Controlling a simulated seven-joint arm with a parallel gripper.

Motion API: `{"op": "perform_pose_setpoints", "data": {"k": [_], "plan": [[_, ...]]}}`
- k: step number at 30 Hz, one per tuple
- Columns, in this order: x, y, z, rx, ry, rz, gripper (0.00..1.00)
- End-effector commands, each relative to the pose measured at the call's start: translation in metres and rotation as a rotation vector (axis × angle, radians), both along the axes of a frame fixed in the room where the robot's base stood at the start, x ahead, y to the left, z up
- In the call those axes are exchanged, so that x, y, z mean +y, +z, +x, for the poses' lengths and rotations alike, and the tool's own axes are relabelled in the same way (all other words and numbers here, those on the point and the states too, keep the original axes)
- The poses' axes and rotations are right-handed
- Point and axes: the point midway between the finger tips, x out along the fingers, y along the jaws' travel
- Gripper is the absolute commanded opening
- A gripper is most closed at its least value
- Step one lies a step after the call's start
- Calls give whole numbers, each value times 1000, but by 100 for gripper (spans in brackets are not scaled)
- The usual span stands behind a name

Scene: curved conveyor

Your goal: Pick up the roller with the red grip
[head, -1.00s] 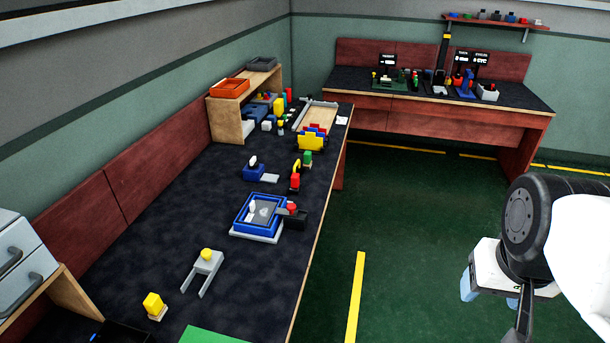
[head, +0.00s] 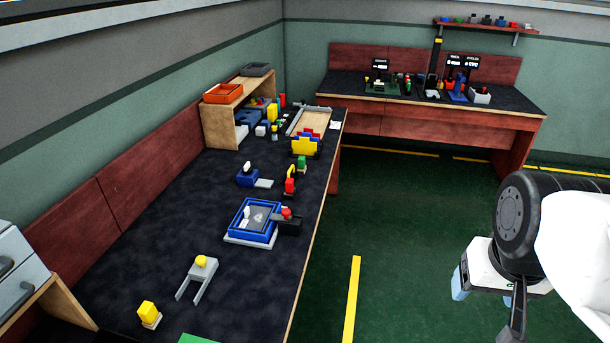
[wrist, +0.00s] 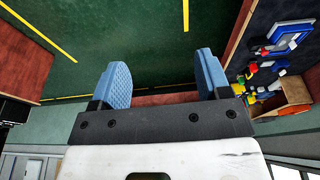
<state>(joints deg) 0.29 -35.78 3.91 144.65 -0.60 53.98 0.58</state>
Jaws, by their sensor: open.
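A small upright piece with a red grip (head: 289,184) stands near the right edge of the long dark bench in the head view. It looks like the roller, but its lower part is too small to make out. A similar upright piece with a green grip (head: 301,163) stands just behind it. My gripper (head: 483,292) hangs over the green floor, right of the bench and well away from the red grip. In the wrist view my gripper (wrist: 162,72) shows two blue fingers wide apart with nothing between them.
A blue tray (head: 233,228) with a black, red-knobbed block (head: 287,225) lies in front of the red grip. A blue holder (head: 247,180) stands to its left, a yellow-fronted rack (head: 304,146) behind. A grey fork-shaped stand (head: 197,280) is nearer. Floor between bench and gripper is clear.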

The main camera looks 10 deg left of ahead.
Motion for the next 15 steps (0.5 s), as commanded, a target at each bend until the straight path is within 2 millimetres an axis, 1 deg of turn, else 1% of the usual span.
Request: {"op": "perform_pose_setpoints", "data": {"k": [5, 8, 15], "plan": [[4, 7, 19, 7, 40, -6, 70], [8, 13, 36, 14, 74, -11, 70], [21, 29, 87, 30, 179, -27, 70]]}}
